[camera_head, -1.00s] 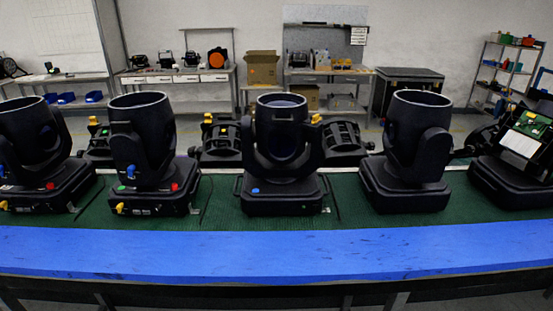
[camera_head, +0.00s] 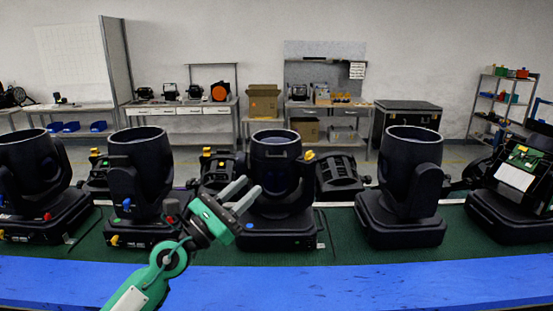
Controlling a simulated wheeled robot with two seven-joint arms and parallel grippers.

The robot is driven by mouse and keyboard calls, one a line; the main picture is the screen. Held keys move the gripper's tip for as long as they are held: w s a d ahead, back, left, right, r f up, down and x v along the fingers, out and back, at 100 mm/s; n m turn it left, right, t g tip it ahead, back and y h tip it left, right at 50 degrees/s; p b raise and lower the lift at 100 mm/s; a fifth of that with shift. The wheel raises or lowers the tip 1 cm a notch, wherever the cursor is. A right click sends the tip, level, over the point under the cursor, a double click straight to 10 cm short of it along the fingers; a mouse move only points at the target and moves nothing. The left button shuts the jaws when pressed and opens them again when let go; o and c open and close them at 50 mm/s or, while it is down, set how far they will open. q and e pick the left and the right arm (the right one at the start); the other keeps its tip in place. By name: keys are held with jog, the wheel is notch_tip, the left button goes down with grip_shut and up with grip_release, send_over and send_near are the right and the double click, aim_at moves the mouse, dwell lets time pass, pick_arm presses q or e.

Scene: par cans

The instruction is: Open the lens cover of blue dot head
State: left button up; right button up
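The blue dot head (camera_head: 277,155) is a black moving-head light standing upright in the middle of the row. A blue dot (camera_head: 249,226) marks the front of its base. Its barrel points up, with a pale rim at the top; I cannot tell the lens cover apart from the barrel. My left gripper (camera_head: 247,190) is on a green arm from the lower left. Its two grey fingers are apart and empty. They are in front of the head's left side in the picture and hide part of its yoke and base. I cannot tell whether they touch it. My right gripper is out of view.
Similar heads stand on the left (camera_head: 140,175) and right (camera_head: 408,180), with more at both ends and several lying behind. They stand on a green mat (camera_head: 340,240). The blue front strip (camera_head: 400,285) is clear. Benches and a cardboard box (camera_head: 263,101) are at the back.

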pick_arm(q)
jog(key=w+r+m+g+y, duration=0.25)
jog(key=w+m+g, duration=0.2)
jog(key=m, duration=0.55)
jog(key=m+t+y, duration=0.1)
jog(key=m+y, duration=0.2)
jog(key=y, duration=0.1)
send_near(275, 158)
jog(key=p+x, duration=0.5)
jog(key=x, duration=0.4)
jog(key=shift+r, duration=0.15)
jog(key=shift+p+x, duration=0.4)
jog(key=shift+x, duration=0.45)
grip_shut()
